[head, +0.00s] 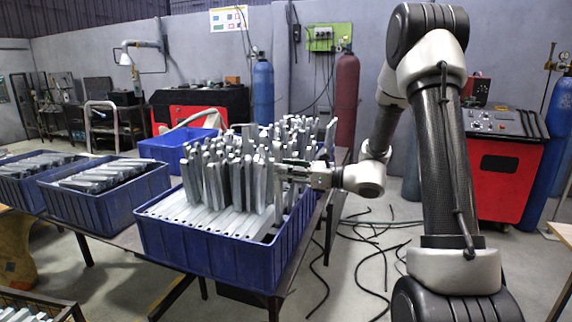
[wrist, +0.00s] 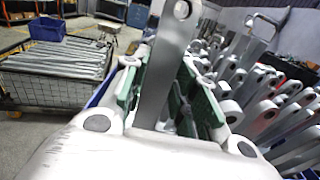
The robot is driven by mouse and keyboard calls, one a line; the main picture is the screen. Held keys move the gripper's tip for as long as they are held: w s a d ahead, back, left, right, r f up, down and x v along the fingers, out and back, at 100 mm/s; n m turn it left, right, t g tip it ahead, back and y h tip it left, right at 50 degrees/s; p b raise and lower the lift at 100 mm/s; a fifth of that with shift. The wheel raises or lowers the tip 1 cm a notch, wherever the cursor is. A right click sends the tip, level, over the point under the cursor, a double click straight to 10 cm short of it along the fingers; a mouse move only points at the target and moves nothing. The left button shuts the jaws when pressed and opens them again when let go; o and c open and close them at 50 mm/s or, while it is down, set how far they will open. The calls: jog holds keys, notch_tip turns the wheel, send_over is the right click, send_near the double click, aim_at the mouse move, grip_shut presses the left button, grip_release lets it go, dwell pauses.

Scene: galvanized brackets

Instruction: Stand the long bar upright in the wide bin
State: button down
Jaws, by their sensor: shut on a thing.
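The wide bin (head: 205,258) is a blue plastic crate at the front of the table in the head view. It holds many galvanized bars, some lying flat in front and many standing upright behind. My gripper (head: 291,172) is at the right side of this bin, reaching in from the right among the upright bars. In the wrist view its green-padded fingers are shut on a long grey bar (wrist: 168,70) with a round hole at its top end. The held bar looks about upright between the fingers. Its lower end is hidden, so I cannot tell whether it touches the bin floor.
Two blue crates of lying bars, the nearer one (head: 105,205), stand to the left on tables. Another blue crate (head: 180,147) is behind. Upright bars crowd the gripper's side in the wrist view (wrist: 265,110). Black cables (head: 370,235) lie on the floor at right.

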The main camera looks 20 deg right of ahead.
jog(key=shift+f, duration=1.55)
jog(key=c, duration=1.1)
grip_release()
jog(key=shift+o, duration=0.2)
jog(key=v, duration=1.2)
